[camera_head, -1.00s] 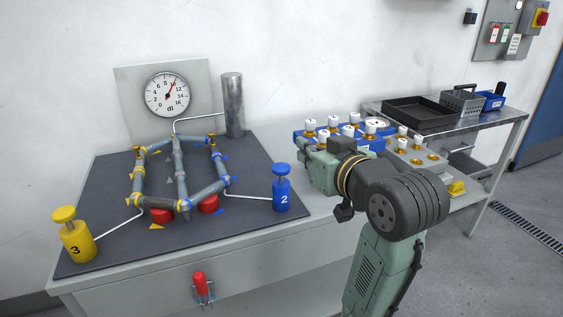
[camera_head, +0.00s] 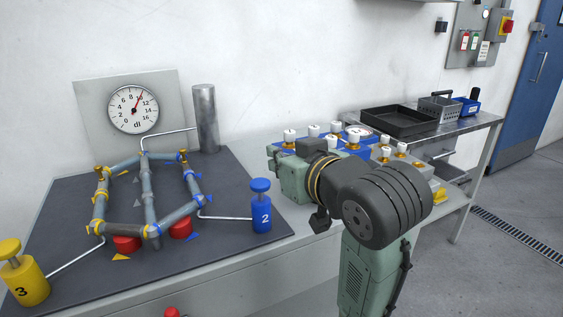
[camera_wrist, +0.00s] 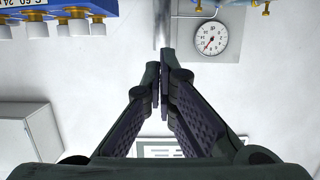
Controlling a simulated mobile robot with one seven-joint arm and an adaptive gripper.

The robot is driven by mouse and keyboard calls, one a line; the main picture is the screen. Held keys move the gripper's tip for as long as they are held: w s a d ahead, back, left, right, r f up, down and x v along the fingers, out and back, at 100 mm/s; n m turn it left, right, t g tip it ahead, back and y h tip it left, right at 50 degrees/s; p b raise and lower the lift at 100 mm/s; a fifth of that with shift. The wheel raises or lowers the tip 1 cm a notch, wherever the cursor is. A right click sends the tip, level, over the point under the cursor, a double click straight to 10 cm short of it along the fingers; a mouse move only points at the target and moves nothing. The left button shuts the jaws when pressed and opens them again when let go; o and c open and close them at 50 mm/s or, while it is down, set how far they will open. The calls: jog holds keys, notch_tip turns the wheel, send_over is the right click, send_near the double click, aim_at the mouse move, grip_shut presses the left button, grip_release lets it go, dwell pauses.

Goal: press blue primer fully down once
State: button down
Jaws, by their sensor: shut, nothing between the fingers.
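The blue primer (camera_head: 261,214) is a blue bottle marked 2 with a plunger knob (camera_head: 260,185) on top, standing at the right edge of the dark mat. Its knob stands raised above the body, with a thin stem visible. My gripper is right of the primer in the head view; its fingertips are hidden there behind my wrist. In the wrist view my gripper (camera_wrist: 165,68) is shut and empty, with both fingers together, pointing towards the wall. The primer is not seen in the wrist view.
The yellow primer (camera_head: 27,281) marked 3 stands at far left. The pipe loop (camera_head: 146,190), gauge (camera_head: 134,109) and grey cylinder (camera_head: 206,118) are on the mat side. A blue block with white knobs (camera_head: 352,136) lies behind my arm; a black tray (camera_head: 398,121) stands farther right.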

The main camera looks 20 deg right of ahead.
send_over(265, 185)
jog(key=f, duration=0.2)
notch_tip(265, 185, down, 2)
jog(key=shift+d+f+p, duration=0.1)
jog(key=shift+f+p, duration=0.15)
jog(key=shift+p, duration=0.2)
jog(key=shift+f, duration=0.6)
